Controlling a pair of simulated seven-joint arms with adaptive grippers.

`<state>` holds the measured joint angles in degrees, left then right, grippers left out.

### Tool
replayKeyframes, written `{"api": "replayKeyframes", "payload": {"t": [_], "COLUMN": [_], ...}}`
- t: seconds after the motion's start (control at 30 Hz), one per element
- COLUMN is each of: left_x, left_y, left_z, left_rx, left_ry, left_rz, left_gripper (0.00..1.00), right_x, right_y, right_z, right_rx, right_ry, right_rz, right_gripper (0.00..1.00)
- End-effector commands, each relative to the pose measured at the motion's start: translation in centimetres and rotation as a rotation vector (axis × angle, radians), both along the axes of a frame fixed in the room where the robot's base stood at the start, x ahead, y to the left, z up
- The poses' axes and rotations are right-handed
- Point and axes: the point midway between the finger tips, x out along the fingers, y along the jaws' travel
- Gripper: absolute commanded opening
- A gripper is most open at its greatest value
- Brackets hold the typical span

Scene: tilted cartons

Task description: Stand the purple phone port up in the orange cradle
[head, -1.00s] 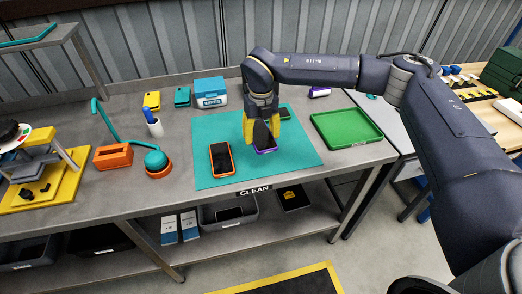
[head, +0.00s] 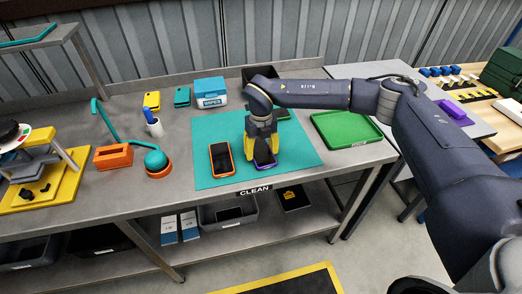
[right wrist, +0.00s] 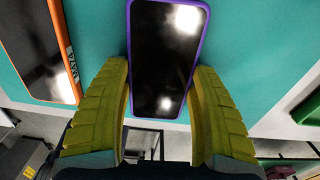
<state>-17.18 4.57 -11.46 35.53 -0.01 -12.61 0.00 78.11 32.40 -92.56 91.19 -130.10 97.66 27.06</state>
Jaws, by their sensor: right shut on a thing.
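The purple-edged phone (head: 265,160) lies face up with its dark screen showing, at the front middle of the teal mat (head: 215,135). My right gripper (head: 263,155) points down and is shut on its long sides. In the right wrist view the phone (right wrist: 168,55) sits between the yellow fingers (right wrist: 162,105). I cannot tell whether it rests on the mat or is just above it. The orange cradle (head: 113,156), a block with a slot in its top, stands on the bench to the left, empty. My left gripper is out of view.
An orange-edged phone (head: 221,160) lies close left of the held phone. A green tray (head: 345,129) is at right.

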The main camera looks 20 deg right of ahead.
Motion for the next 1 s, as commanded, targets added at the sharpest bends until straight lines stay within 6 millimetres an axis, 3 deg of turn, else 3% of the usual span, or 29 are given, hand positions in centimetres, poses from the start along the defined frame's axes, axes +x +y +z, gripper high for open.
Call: {"api": "replayKeyframes", "payload": {"t": [0.27, 0.3, 0.47, 0.8, 1.0], "left_x": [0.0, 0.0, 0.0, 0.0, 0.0], "left_y": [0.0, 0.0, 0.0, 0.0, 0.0], "left_z": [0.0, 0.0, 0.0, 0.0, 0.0], "left_rx": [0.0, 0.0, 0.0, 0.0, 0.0], "left_ry": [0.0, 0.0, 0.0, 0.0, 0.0], "left_rz": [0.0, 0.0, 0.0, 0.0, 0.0], "left_gripper": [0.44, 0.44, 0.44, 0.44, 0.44], "right_x": [0.0, 0.0, 0.0, 0.0, 0.1], "right_y": [0.0, 0.0, 0.0, 0.0, 0.0], "right_z": [-0.3, -0.3, -0.3, -0.4, 1.8], "right_rx": [0.0, 0.0, 0.0, 0.001, 0.0], "right_ry": [0.0, 0.0, 0.0, 0.001, -0.004], "right_rz": [0.001, 0.001, 0.001, 0.0, 0.001], "right_gripper": [0.37, 0.67, 0.84, 0.84, 0.84]}}
